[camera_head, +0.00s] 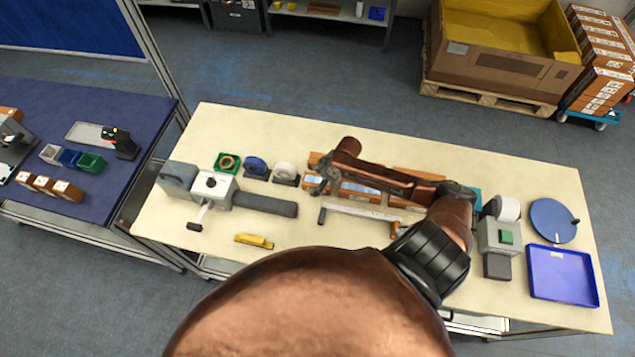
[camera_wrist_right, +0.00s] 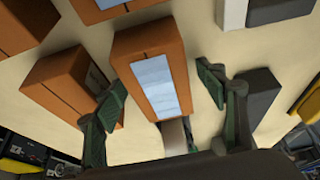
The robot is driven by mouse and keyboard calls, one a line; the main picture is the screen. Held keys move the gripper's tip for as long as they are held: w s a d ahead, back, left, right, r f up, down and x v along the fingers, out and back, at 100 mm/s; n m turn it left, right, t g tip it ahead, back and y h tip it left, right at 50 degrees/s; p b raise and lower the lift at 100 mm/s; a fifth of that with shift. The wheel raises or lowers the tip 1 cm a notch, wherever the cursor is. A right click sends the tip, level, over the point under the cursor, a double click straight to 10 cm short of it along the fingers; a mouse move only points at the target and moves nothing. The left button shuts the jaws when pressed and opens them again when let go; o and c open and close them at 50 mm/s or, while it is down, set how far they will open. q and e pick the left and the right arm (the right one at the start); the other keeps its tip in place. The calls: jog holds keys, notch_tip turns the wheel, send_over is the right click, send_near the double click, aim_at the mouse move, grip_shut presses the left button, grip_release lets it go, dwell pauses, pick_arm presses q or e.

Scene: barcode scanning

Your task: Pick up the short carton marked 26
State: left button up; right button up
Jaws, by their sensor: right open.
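Several orange-brown cartons lie on the cream table, partly hidden under my right arm in the head view. In the right wrist view one carton (camera_wrist_right: 137,45) with a pale blue-white label (camera_wrist_right: 154,86) lies between the spread fingers of my right gripper (camera_wrist_right: 162,92), with gaps on both sides. A second carton (camera_wrist_right: 66,80) lies close to the left finger. I cannot read a 26 on any of them. In the head view my right gripper (camera_head: 320,180) is over the left end of the carton group. My left gripper is not in view.
A tape dispenser device (camera_head: 214,186), tape rolls (camera_head: 257,167) and a yellow tool (camera_head: 253,241) are to the left. A label printer (camera_head: 497,235), a blue disc (camera_head: 552,219) and a blue tray (camera_head: 562,290) are right.

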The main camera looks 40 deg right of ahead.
jog(key=shift+w+f, duration=0.1)
jog(key=shift+f, duration=0.1)
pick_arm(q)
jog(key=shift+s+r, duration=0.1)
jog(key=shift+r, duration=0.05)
pick_arm(e)
jog(key=shift+f, duration=0.1)
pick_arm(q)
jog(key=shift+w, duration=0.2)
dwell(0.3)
pick_arm(e)
jog(key=shift+c, duration=0.7)
jog(key=shift+c, duration=0.7)
jog(key=c, duration=1.1)
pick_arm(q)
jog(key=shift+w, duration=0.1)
pick_arm(e)
jog(key=shift+c, duration=0.4)
